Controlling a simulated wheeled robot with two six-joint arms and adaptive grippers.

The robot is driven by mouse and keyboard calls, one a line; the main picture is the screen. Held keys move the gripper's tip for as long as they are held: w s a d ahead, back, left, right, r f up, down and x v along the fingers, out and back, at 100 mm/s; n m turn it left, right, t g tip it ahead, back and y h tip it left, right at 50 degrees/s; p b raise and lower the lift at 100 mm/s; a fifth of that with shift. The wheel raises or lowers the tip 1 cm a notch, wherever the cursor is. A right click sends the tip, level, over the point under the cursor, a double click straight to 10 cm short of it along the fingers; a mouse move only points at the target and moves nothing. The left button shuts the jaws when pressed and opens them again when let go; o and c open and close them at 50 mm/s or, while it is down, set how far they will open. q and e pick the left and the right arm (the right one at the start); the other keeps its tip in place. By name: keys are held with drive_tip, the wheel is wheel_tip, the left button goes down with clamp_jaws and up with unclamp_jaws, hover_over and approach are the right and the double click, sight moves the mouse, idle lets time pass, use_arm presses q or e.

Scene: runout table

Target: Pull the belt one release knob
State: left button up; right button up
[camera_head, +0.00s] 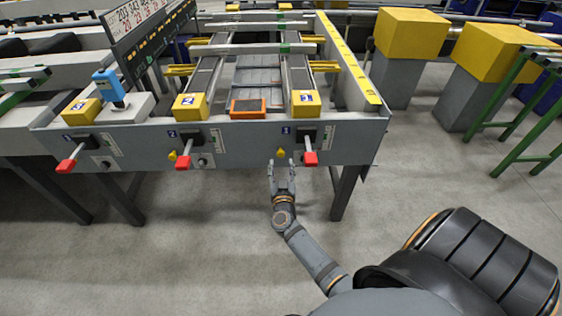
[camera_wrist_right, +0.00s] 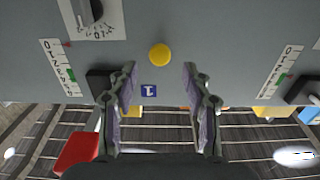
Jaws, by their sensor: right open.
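The belt one release knob (camera_head: 281,153) is a small yellow knob on the grey front panel (camera_head: 240,145), left of a red-handled lever. In the right wrist view the round yellow knob (camera_wrist_right: 160,55) lies just beyond the fingertips, roughly centred between them. A blue label with a 1 (camera_wrist_right: 149,90) is beside it. My right gripper (camera_head: 281,166) is open and empty, just below and in front of the knob; its two spread fingers also show in the wrist view (camera_wrist_right: 160,76). The fingers do not appear closed on the knob. My left gripper is not in view.
A red lever handle (camera_head: 310,159) is close to the right of the gripper; it also shows in the wrist view (camera_wrist_right: 76,152). Another red lever (camera_head: 183,162) and yellow knob (camera_head: 172,155) are further left. An orange-framed device (camera_head: 248,108) sits above. Floor below the panel is clear.

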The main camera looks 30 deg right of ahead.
drive_tip(key=v, duration=0.9)
drive_tip(key=shift+a, duration=0.1)
drive_tip(key=s+a+f+n+g+y, duration=0.1)
drive_tip(key=s+a+f+n+y, duration=0.15)
drive_tip(key=f, duration=0.55)
drive_tip(key=s+a+f+n+g+y, duration=0.2)
drive_tip(key=a+f+y, duration=0.15)
drive_tip(key=f, duration=0.35)
drive_tip(key=s+a+f+n+g+y, duration=0.1)
drive_tip(key=s+a+f+n+y, duration=0.15)
drive_tip(key=f, duration=0.55)
drive_tip(key=s+d+f+g+y, duration=0.1)
drive_tip(key=s+f+g, duration=0.4)
drive_tip(key=s+f, duration=0.35)
drive_tip(key=s+d+f+g+h, duration=0.1)
drive_tip(key=s+d+f+g, duration=0.2)
drive_tip(key=s, duration=0.4)
drive_tip(key=s+d+f+g, duration=0.2)
drive_tip(key=s+d+f, duration=0.15)
drive_tip(key=s, duration=0.35)
use_arm(q)
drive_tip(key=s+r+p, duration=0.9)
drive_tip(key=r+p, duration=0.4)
drive_tip(key=p, duration=0.5)
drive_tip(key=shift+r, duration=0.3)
use_arm(e)
drive_tip(key=s+r, duration=0.8)
drive_tip(key=r, duration=0.5)
drive_tip(key=shift+a, duration=0.25)
